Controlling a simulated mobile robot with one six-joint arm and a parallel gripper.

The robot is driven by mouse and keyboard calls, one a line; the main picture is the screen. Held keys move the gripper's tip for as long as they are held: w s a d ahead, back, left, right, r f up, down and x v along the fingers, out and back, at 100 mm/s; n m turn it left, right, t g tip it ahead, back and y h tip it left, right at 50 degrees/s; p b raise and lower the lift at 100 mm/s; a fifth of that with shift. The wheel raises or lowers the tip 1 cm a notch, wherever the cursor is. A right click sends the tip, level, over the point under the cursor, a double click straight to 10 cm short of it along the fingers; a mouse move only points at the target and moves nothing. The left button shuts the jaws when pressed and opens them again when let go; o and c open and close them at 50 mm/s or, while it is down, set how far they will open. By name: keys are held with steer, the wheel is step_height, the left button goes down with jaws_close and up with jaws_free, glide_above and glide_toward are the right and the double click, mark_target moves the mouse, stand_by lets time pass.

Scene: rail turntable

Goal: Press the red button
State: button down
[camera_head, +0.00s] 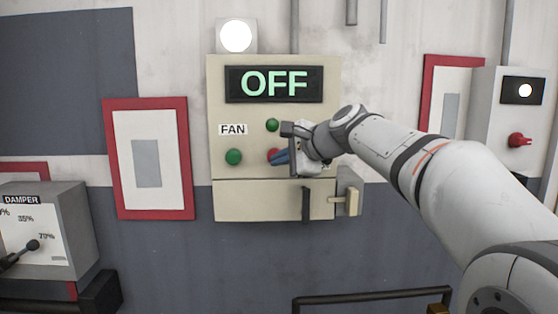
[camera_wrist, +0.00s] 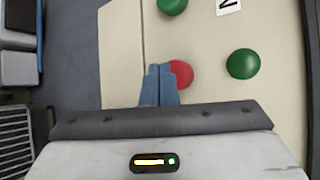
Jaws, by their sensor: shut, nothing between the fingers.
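The red button (camera_head: 273,155) sits on the beige fan panel (camera_head: 225,85), low and right of centre. In the head view my gripper covers part of it. In the wrist view the red button (camera_wrist: 181,74) shows just right of my fingertips, partly hidden by them. My gripper (camera_wrist: 160,68) is shut with its blue fingers together and nothing between them. In the head view my gripper (camera_head: 275,157) points left at the button. I cannot tell whether the tips touch it. The display (camera_head: 274,84) reads OFF.
Two green buttons, one at lower left (camera_head: 233,157) and one above the red button (camera_head: 272,125), are close by. A grey handle box (camera_head: 349,192) juts out at the panel's lower right. A damper box (camera_head: 45,230) stands at the far left.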

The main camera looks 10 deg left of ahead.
steer(key=shift+s, duration=0.25)
steer(key=s+b, duration=0.1)
steer(key=s, duration=0.1)
steer(key=s+d+b, duration=0.1)
steer(key=s, duration=0.1)
steer(key=shift+s+d, duration=0.15)
steer(key=shift+s, duration=0.25)
stand_by(0.6)
steer(key=s+d+f+n+g+h, duration=0.2)
steer(key=s+d+f+n+h, duration=0.3)
steer(key=s+d+f, duration=0.8)
steer(key=s+d+f+n+g+h, duration=0.2)
steer(key=s+d+f+n+h, duration=0.3)
steer(key=s+d+f, duration=0.7)
step_height(320, 180, down, 8)
steer(key=shift+s+d+f+n+g+h, duration=0.3)
steer(key=shift+s+d+n, duration=0.1)
steer(key=shift+d, duration=0.85)
